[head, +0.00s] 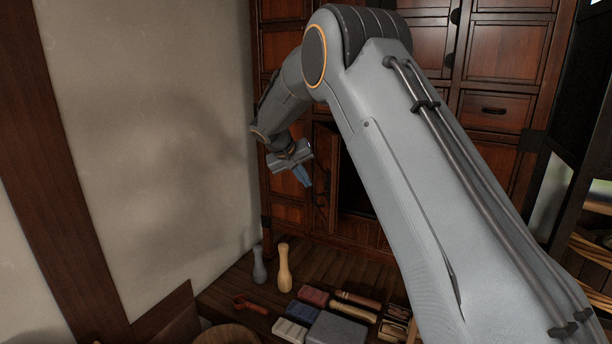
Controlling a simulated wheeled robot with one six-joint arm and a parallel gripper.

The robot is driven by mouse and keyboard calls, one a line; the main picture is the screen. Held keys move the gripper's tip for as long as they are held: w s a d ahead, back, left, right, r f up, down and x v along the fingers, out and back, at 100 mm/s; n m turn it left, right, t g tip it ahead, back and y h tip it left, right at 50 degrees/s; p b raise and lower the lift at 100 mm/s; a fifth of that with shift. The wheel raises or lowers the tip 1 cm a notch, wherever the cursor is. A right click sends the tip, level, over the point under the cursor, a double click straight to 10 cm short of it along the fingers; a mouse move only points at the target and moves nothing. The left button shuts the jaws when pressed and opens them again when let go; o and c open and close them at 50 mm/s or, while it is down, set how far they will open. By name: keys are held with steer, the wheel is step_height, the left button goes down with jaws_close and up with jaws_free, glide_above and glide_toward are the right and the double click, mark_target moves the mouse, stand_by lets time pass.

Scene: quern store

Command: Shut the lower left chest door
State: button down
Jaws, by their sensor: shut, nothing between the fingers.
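A dark reddish-brown wooden chest (288,223) with black metal fittings stands against the far wall. Its lower left door (325,172) is swung open toward me and shows nearly edge-on. A dark opening (354,188) shows to the right of the door, partly hidden behind my arm. My gripper (302,177) is shut and empty. It points down and to the right, just left of the open door in the picture. I cannot tell whether it touches the door.
A plain wall (150,130) bounds the left. A drawer (495,111) is closed.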

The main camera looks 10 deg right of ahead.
mark_target(329, 197)
steer(key=w+d+f+p, duration=0.1)
steer(key=d, duration=0.1)
steer(key=w+d+f+p, duration=0.1)
steer(key=d+f, duration=0.1)
steer(key=w+d+f+p, duration=0.1)
steer(key=d+f+p, duration=0.1)
steer(key=shift+d, duration=0.35)
